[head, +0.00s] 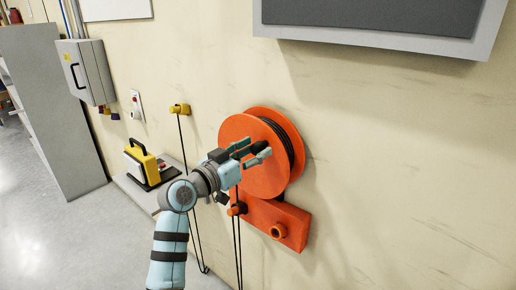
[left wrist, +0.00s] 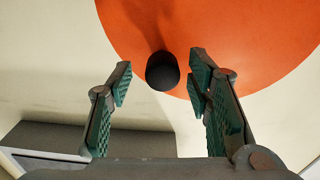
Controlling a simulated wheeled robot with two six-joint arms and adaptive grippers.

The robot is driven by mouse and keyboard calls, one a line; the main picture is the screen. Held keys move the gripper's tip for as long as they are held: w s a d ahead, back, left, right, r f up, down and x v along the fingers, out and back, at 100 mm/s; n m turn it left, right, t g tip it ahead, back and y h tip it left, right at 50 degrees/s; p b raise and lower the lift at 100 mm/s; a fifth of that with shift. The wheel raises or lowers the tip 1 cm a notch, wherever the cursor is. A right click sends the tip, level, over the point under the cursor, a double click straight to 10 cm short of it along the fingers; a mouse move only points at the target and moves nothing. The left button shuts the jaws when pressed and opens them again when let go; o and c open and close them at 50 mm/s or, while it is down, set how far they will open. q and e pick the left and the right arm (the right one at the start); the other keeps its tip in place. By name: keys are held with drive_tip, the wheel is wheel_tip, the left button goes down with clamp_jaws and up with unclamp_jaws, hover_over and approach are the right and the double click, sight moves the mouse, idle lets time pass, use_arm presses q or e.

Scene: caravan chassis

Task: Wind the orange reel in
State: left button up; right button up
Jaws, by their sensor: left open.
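The orange reel (head: 264,181) is mounted on the wall in the head view, with dark cable wound on it. Its orange disc (left wrist: 245,35) fills the top of the left wrist view. A black round knob (left wrist: 162,72) stands out from the disc there. My left gripper (head: 253,152) is in front of the reel's face, open and empty. In the left wrist view the knob lies between the open fingertips, with gaps on both sides; I cannot tell how deep it sits between them. My right gripper is not in view.
An orange bracket (head: 287,222) with a round fitting is below the reel. A dark cord (head: 187,145) hangs from a yellow wall hook (head: 179,109). A yellow and black device (head: 144,164) is on a low grey surface. A grey-framed panel (head: 400,40) is above.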

sight(250, 130)
use_arm(q)
drive_tip(key=shift+x, duration=0.75)
drive_tip(key=shift+w, duration=0.1)
clamp_jaws()
drive_tip(key=shift+a, duration=0.1)
drive_tip(key=shift+w+a+r+n+p, duration=0.4)
drive_tip(key=shift+a+r+n+p, duration=0.15)
drive_tip(key=shift+n+p, duration=0.3)
drive_tip(key=shift+w+a+r+n+p, duration=0.3)
drive_tip(key=shift+a+n, duration=0.1)
drive_tip(key=shift+n, duration=0.45)
drive_tip(key=shift+w+a+r+n+p, duration=0.1)
drive_tip(key=shift+w+a+n+p, duration=0.15)
drive_tip(key=shift+n, duration=0.25)
drive_tip(key=shift+w+a+r+n+p, duration=0.1)
drive_tip(key=shift+w+a+n, duration=0.15)
drive_tip(key=shift+a+n, duration=0.2)
drive_tip(key=shift+w+a+n, duration=0.4)
drive_tip(key=shift+a+n, duration=0.1)
drive_tip(key=shift+n, duration=0.35)
